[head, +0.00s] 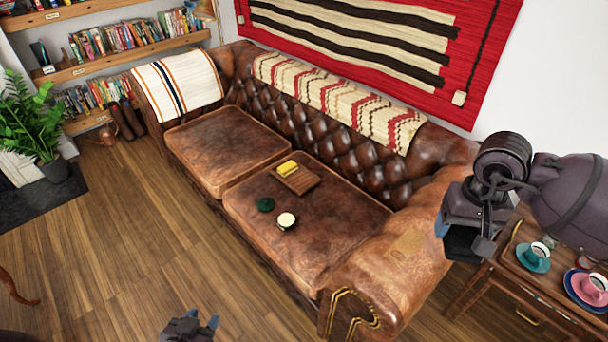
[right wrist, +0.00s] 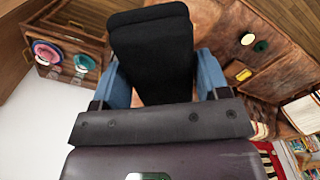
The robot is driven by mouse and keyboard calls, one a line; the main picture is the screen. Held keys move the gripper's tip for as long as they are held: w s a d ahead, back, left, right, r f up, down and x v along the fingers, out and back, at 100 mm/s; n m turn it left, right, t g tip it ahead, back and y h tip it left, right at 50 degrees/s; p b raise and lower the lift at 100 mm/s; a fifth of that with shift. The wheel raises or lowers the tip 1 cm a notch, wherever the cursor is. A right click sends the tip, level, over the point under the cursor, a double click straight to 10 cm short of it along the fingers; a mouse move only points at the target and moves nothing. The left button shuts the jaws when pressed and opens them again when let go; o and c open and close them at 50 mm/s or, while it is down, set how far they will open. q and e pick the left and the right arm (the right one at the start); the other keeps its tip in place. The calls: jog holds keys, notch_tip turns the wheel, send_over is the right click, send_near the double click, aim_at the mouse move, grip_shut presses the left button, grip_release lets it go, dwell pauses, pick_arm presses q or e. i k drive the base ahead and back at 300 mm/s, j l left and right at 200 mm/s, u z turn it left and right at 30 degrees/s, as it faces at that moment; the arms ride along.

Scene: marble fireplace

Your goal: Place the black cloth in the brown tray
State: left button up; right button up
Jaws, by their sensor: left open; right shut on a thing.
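My right gripper (head: 462,228) is shut on the black cloth (head: 460,246), which hangs in the air near the sofa's right armrest, beside the side table. In the right wrist view the folded black cloth (right wrist: 150,48) sits between the blue fingers. My left gripper (head: 190,328) is open and empty, low over the floor.
On the sofa (head: 205,160) are a dark green disc (head: 265,204) and a pale round-topped item (head: 286,220). The wooden floor is open at left.

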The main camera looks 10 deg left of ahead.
aim_at(303, 182)
jog(key=j+z, duration=0.15)
jog(key=j, duration=0.55)
jog(key=i+j+z, duration=0.1)
jog(key=j, duration=0.25)
jog(key=j+z, duration=0.1)
jog(key=j, duration=0.3)
jog(key=i+j+z, duration=0.1)
jog(key=j, duration=0.3)
jog(key=i+j+z, duration=0.1)
jog(key=j, duration=0.35)
jog(key=i+j, duration=0.15)
jog(key=j, duration=0.25)
jog(key=i+j+z, duration=0.15)
jog(key=j, duration=0.3)
jog(key=j+z, duration=0.1)
jog(key=j, duration=0.35)
jog(key=i+j+z, duration=0.1)
jog(key=j, duration=0.25)
jog(key=i+j+z, duration=0.1)
jog(key=i+j, duration=0.2)
jog(key=i+j+z, duration=0.1)
jog(key=j, duration=0.3)
jog(key=i+j+z, duration=0.1)
jog(key=i+j, duration=0.15)
jog(key=j, duration=0.15)
